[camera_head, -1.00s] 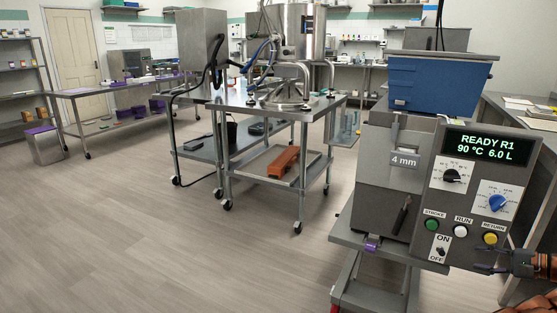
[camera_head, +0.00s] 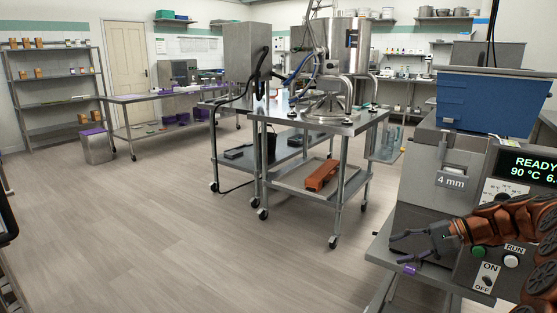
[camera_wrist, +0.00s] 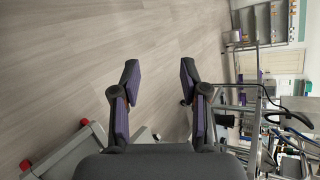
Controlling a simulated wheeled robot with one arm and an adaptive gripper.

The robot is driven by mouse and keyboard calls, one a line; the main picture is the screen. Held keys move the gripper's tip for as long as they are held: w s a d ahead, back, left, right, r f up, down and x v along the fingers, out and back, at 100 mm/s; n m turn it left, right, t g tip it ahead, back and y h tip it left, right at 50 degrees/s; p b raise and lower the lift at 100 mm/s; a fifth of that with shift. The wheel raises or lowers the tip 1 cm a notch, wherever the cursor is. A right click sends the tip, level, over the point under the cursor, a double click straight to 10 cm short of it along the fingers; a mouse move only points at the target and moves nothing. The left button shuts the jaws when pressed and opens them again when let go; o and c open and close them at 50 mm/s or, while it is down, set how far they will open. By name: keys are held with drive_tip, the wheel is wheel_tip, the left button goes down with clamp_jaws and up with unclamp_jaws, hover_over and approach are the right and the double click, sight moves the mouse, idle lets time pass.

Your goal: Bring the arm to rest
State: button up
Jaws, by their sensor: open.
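My gripper (camera_head: 408,244) is at the lower right of the head view, at the end of my orange-brown arm. It is in front of the grey depositor machine (camera_head: 412,219), left of its control panel. In the wrist view my gripper (camera_wrist: 160,95) has its two purple-padded fingers spread, with only bare floor seen between them. It holds nothing. The machine's display (camera_head: 532,168) reads "READY" and "90 °C" before the frame edge cuts it off. My arm hides part of the panel's knobs and buttons.
A blue hopper (camera_head: 490,102) sits on the machine. A steel cart (camera_head: 310,125) with a large kettle (camera_head: 338,65) stands in the middle, an orange object (camera_head: 321,175) on its lower shelf. A work table (camera_head: 160,93) and shelving (camera_head: 55,95) are behind. The floor (camera_head: 130,235) at left is clear.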

drive_tip(key=s+a+n+g+h, duration=0.4)
drive_tip(key=s+a+n+g, duration=0.1)
drive_tip(key=s+a, duration=1.2)
drive_tip(key=s+d+f+n+g+h, duration=0.15)
drive_tip(key=s+f+h, duration=0.25)
drive_tip(key=s, duration=0.6)
drive_tip(key=s+d+f+n+h, duration=0.1)
drive_tip(key=s+f+n+h, duration=0.2)
drive_tip(key=s, duration=0.7)
wheel_tip(320, 180, up, 25)
drive_tip(key=s+t+p, duration=0.1)
drive_tip(key=p, duration=2.2)
drive_tip(key=shift+s+f+m+h+p, duration=0.2)
drive_tip(key=shift+m+h+p, duration=0.1)
drive_tip(key=shift+m+h, duration=0.15)
